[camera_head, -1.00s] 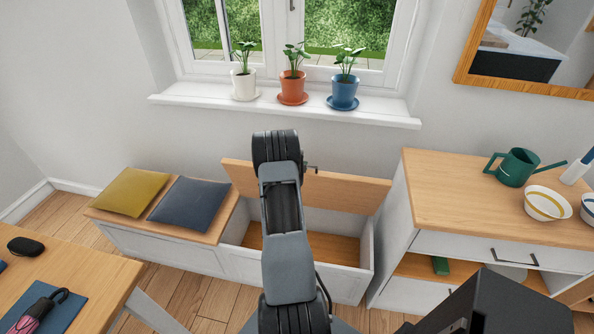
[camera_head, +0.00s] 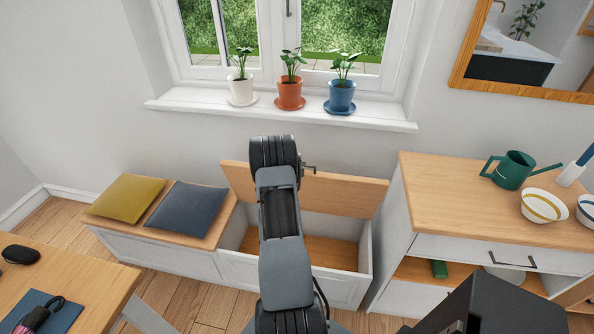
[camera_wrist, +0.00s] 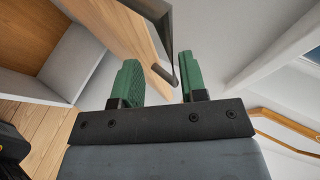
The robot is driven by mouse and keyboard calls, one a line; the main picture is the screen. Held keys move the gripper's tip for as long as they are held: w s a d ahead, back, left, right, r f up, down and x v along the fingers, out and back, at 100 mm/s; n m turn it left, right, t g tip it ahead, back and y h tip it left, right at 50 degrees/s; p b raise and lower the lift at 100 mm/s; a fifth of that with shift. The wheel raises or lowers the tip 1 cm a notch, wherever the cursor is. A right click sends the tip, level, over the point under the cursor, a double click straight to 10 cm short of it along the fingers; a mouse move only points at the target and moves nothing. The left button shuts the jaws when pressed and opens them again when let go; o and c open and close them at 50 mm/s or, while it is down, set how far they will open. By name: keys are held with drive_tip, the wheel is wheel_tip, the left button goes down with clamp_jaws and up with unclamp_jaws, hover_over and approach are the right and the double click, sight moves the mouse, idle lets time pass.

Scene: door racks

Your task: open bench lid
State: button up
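The bench lid (camera_head: 345,192) is a pale wooden panel on the right half of the low white bench (camera_head: 340,285). It stands raised, leaning up towards the wall under the window, and the box below is open and looks empty. In the wrist view the lid (camera_wrist: 128,35) runs beside my fingers, with a dark bar-like handle (camera_wrist: 164,74) near its edge. My gripper (camera_wrist: 163,78) has its two green fingers apart. The handle's end appears between them, but I cannot tell whether they touch it. In the head view my arm hides the fingers and part of the lid.
Yellow (camera_head: 126,198) and blue-grey (camera_head: 189,208) cushions lie on the bench's closed left half. A cabinet (camera_head: 480,205) stands close on the right, bearing a green watering can (camera_head: 512,170) and bowls. A table (camera_head: 65,270) is at lower left. Potted plants line the windowsill (camera_head: 280,114).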

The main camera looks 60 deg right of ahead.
drive_tip(key=v, duration=1.3)
drive_tip(key=shift+a+r, duration=0.2)
drive_tip(key=shift+a, duration=0.2)
drive_tip(key=s+a+m+g+y, duration=0.15)
drive_tip(key=a+m, duration=0.25)
drive_tip(key=m, duration=0.5)
drive_tip(key=s+a+r+m+y, duration=0.1)
drive_tip(key=s+a+m+y, duration=0.2)
drive_tip(key=m, duration=0.5)
drive_tip(key=s+a+m+g+y, duration=0.1)
drive_tip(key=s+a+m, duration=0.1)
drive_tip(key=a+m, duration=0.55)
drive_tip(key=a+r+m+t+y, duration=0.2)
drive_tip(key=a+r+m, duration=0.2)
drive_tip(key=a, duration=0.5)
drive_tip(key=s+a+r+m+t+y, duration=0.1)
drive_tip(key=a+r+m+t+y, duration=0.1)
drive_tip(key=a+r+m, duration=0.3)
drive_tip(key=s+a+r+m+t+y, duration=0.1)
drive_tip(key=a+r+m+t+y, duration=0.1)
drive_tip(key=a, duration=1.1)
wheel_tip(320, 180, up, 3)
drive_tip(key=shift+f+m+t, duration=0.1)
drive_tip(key=shift+m+t, duration=0.45)
drive_tip(key=shift+m, duration=0.7)
drive_tip(key=shift+y, duration=0.25)
